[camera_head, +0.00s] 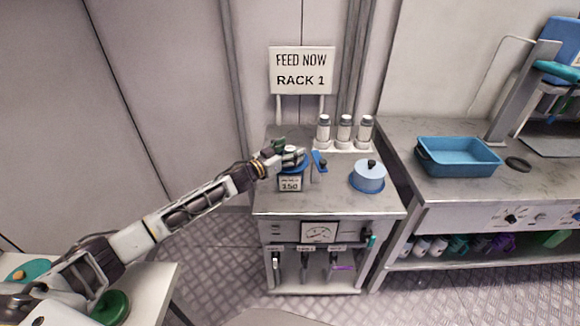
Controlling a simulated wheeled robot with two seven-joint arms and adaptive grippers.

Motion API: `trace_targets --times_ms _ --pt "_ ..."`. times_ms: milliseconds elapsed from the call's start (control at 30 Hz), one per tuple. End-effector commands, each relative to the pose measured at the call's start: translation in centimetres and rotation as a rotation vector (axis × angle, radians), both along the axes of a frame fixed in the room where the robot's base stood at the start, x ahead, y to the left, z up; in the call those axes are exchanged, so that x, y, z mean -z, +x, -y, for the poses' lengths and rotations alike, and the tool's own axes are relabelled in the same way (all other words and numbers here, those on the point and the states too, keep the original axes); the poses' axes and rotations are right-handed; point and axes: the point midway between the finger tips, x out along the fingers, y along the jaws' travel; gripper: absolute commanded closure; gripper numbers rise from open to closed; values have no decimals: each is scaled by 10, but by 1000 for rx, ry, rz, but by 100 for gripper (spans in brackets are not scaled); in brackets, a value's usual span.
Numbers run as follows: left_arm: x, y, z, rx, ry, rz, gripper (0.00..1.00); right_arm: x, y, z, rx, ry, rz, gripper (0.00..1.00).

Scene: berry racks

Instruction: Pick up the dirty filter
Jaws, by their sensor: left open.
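I cannot make out which object is the dirty filter; nothing in view is clearly recognisable as one. My left arm reaches in from the left, and my left gripper (284,152) is open over the back left of the small steel bench. It is above a small unit with a blue top and a display reading 150 (290,184). The gripper hides part of that top, and I cannot tell whether it touches it. A light blue round pot or lid with a black knob (367,178) stands apart to the right. My right gripper is not in view.
Several grey-capped white bottles stand behind on the bench (335,205) under a sign reading FEED NOW RACK 1 (302,71). A blue handle-like piece (319,161) lies beside the display unit. A blue tray (460,157) sits on the right counter. The bench's front is clear.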

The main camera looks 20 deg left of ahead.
Motion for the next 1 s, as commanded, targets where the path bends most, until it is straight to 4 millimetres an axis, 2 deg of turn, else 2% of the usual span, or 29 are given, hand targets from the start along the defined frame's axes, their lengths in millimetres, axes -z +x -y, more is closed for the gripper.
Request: trace_targets --times_ms 67,567,1000 --pt "0 0 0 0 0 0 24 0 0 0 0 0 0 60" --pt "0 0 0 0 0 0 88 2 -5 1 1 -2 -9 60" --pt "-7 0 0 1 0 2 91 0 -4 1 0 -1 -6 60"
